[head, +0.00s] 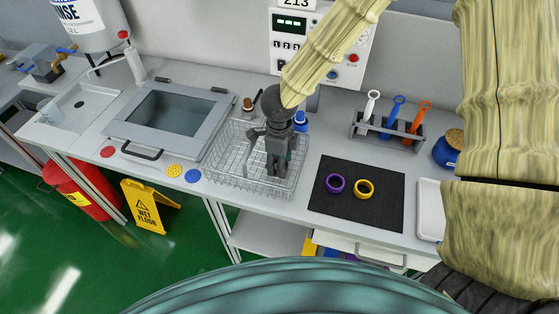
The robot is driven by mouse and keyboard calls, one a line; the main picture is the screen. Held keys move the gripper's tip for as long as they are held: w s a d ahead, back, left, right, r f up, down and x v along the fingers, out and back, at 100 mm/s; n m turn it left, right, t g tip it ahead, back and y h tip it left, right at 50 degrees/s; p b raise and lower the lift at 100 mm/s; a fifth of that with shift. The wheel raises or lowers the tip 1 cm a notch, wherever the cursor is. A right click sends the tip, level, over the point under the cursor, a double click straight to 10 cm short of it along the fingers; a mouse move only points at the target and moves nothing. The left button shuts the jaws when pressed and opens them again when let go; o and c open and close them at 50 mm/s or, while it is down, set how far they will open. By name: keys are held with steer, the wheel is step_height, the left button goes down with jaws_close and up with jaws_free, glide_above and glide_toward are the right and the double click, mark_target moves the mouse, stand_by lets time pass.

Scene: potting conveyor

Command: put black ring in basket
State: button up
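The wire basket (226,176) stands on the counter, left of the black mat (386,213). My gripper (277,168) points down over the right part of the basket, with its fingers low near the basket's inside. The gripper is dark and small here, so I cannot tell whether it is open or shut. I cannot make out a black ring anywhere; the gripper covers part of the basket. A purple ring (328,184) and a yellow ring (358,188) lie side by side on the mat.
A rack (385,133) with white, blue and orange-handled tools stands behind the mat. Left of the basket is a lidded basin (172,118). Small bottles stand behind the basket. A white tray (430,212) lies at right. A yellow wet-floor sign (150,207) stands on the green floor.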

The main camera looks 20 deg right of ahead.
steer(key=shift+s, duration=0.2)
steer(key=o, duration=1)
steer(key=shift+w+f, duration=0.15)
steer(key=shift+c, duration=0.2)
step_height(320, 180, up, 12)
steer(key=shift+r+b, duration=0.2)
steer(key=shift+b, duration=0.2)
